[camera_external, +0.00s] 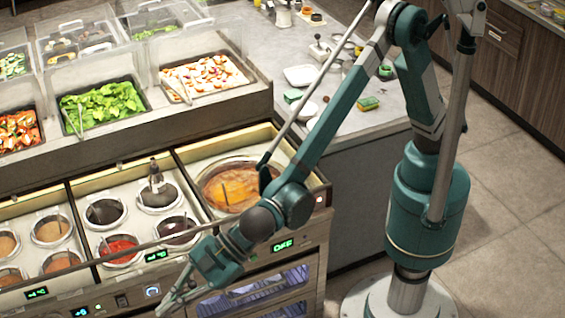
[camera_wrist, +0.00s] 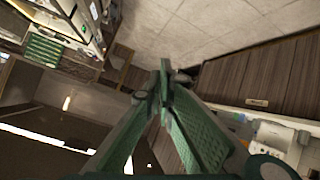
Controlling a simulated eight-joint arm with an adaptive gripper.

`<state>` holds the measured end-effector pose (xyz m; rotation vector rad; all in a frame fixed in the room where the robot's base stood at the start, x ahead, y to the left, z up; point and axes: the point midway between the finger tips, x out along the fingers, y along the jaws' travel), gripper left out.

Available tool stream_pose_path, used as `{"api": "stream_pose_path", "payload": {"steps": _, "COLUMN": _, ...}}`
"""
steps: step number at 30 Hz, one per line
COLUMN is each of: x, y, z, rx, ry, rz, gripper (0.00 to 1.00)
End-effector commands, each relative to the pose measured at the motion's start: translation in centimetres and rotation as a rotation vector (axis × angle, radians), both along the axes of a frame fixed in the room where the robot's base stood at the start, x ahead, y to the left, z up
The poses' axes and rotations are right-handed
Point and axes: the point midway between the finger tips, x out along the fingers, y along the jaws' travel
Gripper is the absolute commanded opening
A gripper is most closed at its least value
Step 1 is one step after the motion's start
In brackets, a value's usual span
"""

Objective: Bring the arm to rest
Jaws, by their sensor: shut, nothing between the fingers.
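My gripper (camera_external: 178,296) hangs at the lower middle of the external view, in front of the cabinet with the sauce wells. It points down and to the left. In the wrist view my gripper (camera_wrist: 163,72) shows its two green fingers meeting at the tips, shut with nothing between them. My arm reaches from its base on the floor at the right, over the corner of the counter, and down to the left.
The well unit holds a large orange soup pot (camera_external: 236,188), a red sauce well (camera_external: 117,247) and several others. Salad trays, including lettuce (camera_external: 102,103), stand behind. A sponge (camera_external: 369,103) lies on the grey counter (camera_external: 375,125). Tiled floor (camera_external: 500,215) is clear at right.

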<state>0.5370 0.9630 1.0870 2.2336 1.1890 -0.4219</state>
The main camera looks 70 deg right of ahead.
Motion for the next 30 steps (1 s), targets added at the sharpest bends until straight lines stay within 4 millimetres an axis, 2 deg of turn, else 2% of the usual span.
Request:
{"api": "stream_pose_path", "payload": {"steps": 1, "x": 1.5, "y": -2.1, "z": 0.6, "rx": -0.003, "ry": 0.008, "rz": -0.022, "gripper": 0.00}}
{"api": "stream_pose_path", "payload": {"steps": 6, "x": 5.6, "y": -8.4, "z": 2.4, "rx": -0.011, "ry": 0.032, "rz": -0.089, "gripper": 0.00}}
{"api": "stream_pose_path", "payload": {"steps": 15, "x": 11.1, "y": -20.1, "z": 4.9, "rx": -0.021, "ry": 0.079, "rz": -0.208, "gripper": 0.00}}
{"api": "stream_pose_path", "payload": {"steps": 21, "x": 13.5, "y": -28.0, "z": 6.1, "rx": -0.026, "ry": 0.109, "rz": -0.284, "gripper": 0.00}}
{"api": "stream_pose_path", "payload": {"steps": 30, "x": 15.5, "y": -39.8, "z": 7.4, "rx": -0.028, "ry": 0.158, "rz": -0.398, "gripper": 0.00}}
